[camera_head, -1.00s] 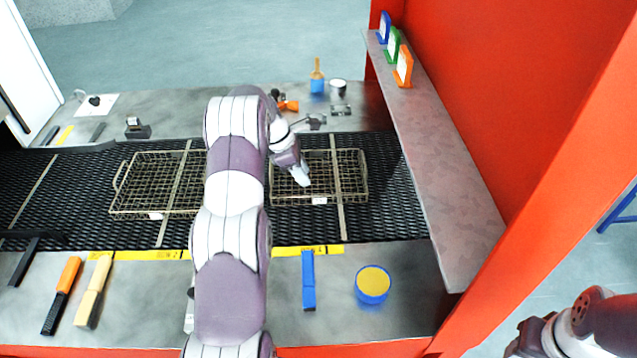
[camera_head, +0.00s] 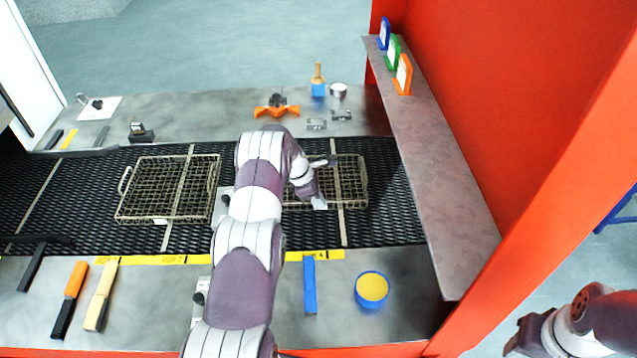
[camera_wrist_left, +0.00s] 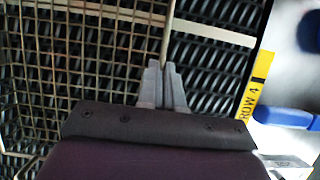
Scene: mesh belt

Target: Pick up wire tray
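Two wire trays lie on the black mesh belt. The left wire tray (camera_head: 150,206) is clear of my arms. The right wire tray (camera_head: 358,180) is partly hidden behind my left arm. My left gripper (camera_head: 318,203) points down at the near rim of the right tray. In the left wrist view the fingers (camera_wrist_left: 164,75) are close together, with the wire tray's rim (camera_wrist_left: 168,35) running into the line between them; they look shut on it. The tray lies flat on the belt. My right gripper (camera_head: 522,338) is at the lower right, away from the trays, its fingers unclear.
The mesh belt (camera_head: 390,215) runs between metal ledges. A blue bar (camera_head: 309,285), a blue tub with yellow contents (camera_head: 372,288) and brushes (camera_head: 70,298) lie on the near ledge. A red wall and grey shelf (camera_head: 440,160) stand at the right. Small tools lie behind.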

